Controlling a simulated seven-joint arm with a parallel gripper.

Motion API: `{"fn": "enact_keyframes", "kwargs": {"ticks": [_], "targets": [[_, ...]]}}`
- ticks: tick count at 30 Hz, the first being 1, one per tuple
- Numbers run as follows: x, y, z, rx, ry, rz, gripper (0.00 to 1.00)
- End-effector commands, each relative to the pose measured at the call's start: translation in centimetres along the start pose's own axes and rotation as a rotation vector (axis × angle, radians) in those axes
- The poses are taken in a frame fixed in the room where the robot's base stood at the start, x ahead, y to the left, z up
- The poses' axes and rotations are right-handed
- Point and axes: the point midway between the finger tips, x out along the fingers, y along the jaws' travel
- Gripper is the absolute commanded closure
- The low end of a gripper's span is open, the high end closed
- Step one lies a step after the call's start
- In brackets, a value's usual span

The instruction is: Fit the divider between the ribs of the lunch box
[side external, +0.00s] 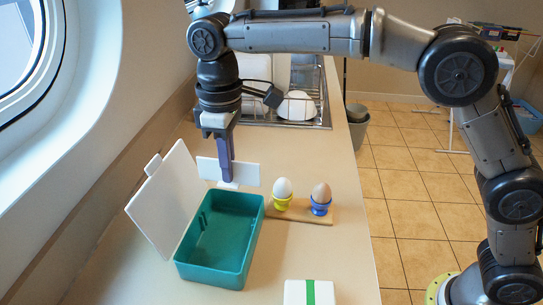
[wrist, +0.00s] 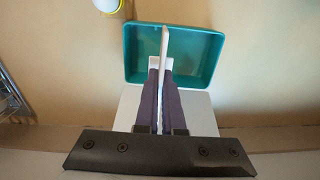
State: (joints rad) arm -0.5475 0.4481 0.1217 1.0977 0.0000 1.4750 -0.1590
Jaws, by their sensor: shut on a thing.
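The divider (side external: 246,173) is a thin white panel. My gripper (side external: 229,182) is shut on it and holds it upright at the far end of the lunch box. The lunch box (side external: 220,265) is a teal open tray on the counter, with its white lid (side external: 165,200) standing tilted open on the left. Darker marks, perhaps ribs, show on its inner left wall; the other wall is hidden. In the wrist view the divider (wrist: 164,45) is edge-on between my fingers (wrist: 162,72), in front of part of the lunch box (wrist: 208,33).
A wooden board (side external: 300,215) right of the box carries a white egg in a yellow-green cup (side external: 282,204) and a brown egg in a blue cup (side external: 320,208). A white, green-striped box (side external: 294,292) lies near the front. A dish rack (side external: 318,118) with a white bowl (side external: 297,107) stands behind.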

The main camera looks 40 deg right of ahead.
Motion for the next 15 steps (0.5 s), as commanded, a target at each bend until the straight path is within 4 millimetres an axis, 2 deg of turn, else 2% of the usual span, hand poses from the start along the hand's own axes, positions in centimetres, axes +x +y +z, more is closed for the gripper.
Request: {"fn": "enact_keyframes", "kwargs": {"ticks": [1,6,15], "targets": [[1.3,0.2,-0.8,0.001,-0.004,-0.001,1.0],[3.8,0.4,-1.6,0.003,-0.001,0.0,1.0],[6.0,0.5,-1.6,0.003,-0.002,0.0,1.0]]}}
